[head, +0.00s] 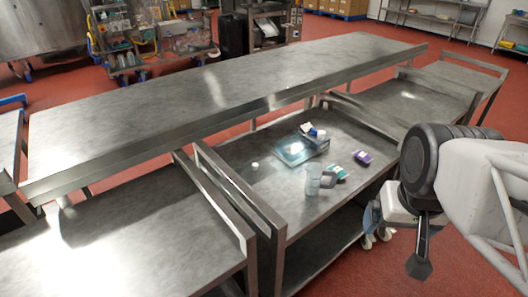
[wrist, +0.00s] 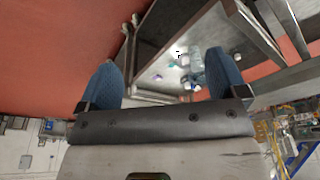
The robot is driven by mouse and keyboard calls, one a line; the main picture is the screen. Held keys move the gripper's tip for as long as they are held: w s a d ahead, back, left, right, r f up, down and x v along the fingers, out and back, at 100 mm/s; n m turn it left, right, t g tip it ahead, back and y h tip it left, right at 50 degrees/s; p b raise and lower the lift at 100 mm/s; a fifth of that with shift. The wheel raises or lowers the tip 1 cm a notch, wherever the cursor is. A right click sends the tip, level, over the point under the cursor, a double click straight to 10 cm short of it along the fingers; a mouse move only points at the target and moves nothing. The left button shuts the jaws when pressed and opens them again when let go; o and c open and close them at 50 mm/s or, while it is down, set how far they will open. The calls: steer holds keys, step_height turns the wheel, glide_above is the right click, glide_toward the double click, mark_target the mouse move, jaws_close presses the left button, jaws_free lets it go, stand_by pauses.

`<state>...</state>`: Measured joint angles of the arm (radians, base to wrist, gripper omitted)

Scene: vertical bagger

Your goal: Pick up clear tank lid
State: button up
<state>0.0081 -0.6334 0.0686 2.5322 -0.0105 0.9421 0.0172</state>
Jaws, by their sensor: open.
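A clear, shiny flat piece (head: 292,153) with a bluish tint lies on the metal cart top, with small items at its right end. I cannot tell whether it is the tank lid or the tank. My gripper (head: 398,240) is at the right of the head view, apart from these objects and off the cart's right side. In the wrist view my gripper (wrist: 165,78) shows two blue-padded fingers wide apart with nothing between them; the cart's items look small and distant.
On the cart (head: 272,204) stand a clear cup (head: 313,182), a purple box (head: 363,157) and a teal-and-white item (head: 335,172). Raised rails (head: 240,188) edge the cart's left side. A long higher steel table (head: 215,88) runs behind. The cart's front left is bare.

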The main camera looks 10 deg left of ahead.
steer(key=c, duration=0.6)
steer(key=shift+o, duration=0.2)
steer(key=w+a+r+m, duration=0.1)
steer(key=w+a+m, duration=0.3)
steer(key=w, duration=1.2)
steer(key=m+g, duration=0.3)
steer(key=m, duration=0.5)
glide_above(256, 164)
steer(key=f, duration=2.7)
steer(key=shift+s+d+f, duration=0.1)
steer(key=shift+d+f, duration=0.1)
steer(key=shift+d, duration=0.05)
steer(key=shift+a+f, duration=0.2)
steer(key=shift+f, duration=0.1)
